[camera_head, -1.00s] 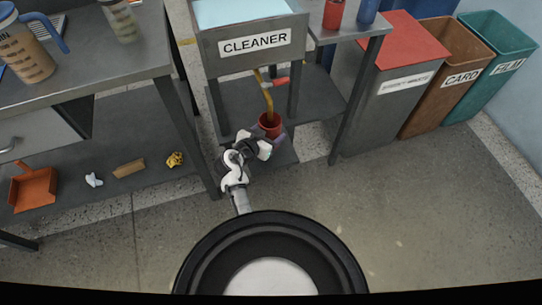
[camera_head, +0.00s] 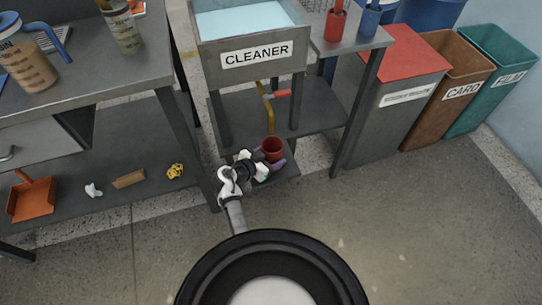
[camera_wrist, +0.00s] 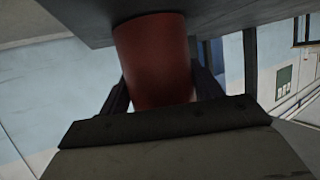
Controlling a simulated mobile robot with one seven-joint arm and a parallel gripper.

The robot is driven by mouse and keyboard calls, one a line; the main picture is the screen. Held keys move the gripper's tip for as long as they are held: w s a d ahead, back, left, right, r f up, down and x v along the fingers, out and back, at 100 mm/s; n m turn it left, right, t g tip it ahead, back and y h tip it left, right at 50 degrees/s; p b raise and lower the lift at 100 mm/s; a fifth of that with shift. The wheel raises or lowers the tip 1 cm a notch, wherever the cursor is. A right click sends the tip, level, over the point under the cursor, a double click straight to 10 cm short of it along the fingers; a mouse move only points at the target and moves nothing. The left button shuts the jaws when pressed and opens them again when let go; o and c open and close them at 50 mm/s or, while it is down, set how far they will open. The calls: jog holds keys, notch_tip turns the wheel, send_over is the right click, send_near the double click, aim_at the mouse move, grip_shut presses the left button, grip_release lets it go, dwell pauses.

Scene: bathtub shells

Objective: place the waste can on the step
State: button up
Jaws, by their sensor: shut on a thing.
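The waste can (camera_head: 272,149) is a small dark red open-topped can below the yellow pipe, at the low grey step (camera_head: 291,172) in front of the cleaner sink. My gripper (camera_head: 270,164) reaches it from the near side and is shut on it. In the wrist view the red can (camera_wrist: 155,60) stands between the two dark fingers of my gripper (camera_wrist: 160,85). One end of the can meets the edge of a dark slab there. The can's bottom is hidden in the head view, so I cannot tell whether it touches the step.
A yellow pipe (camera_head: 267,108) hangs under the cleaner sink (camera_head: 222,72). Table legs stand left and right of the step. An orange dustpan (camera_head: 31,200) and small litter lie on the left lower shelf. Bins (camera_head: 405,100) stand right. The floor at front right is clear.

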jog(key=shift+f, duration=0.15)
jog(key=o, duration=1.2)
jog(key=shift+c, duration=0.2)
jog(key=shift+r, duration=0.25)
jog(key=b+v, duration=0.1)
jog(key=v, duration=1.1)
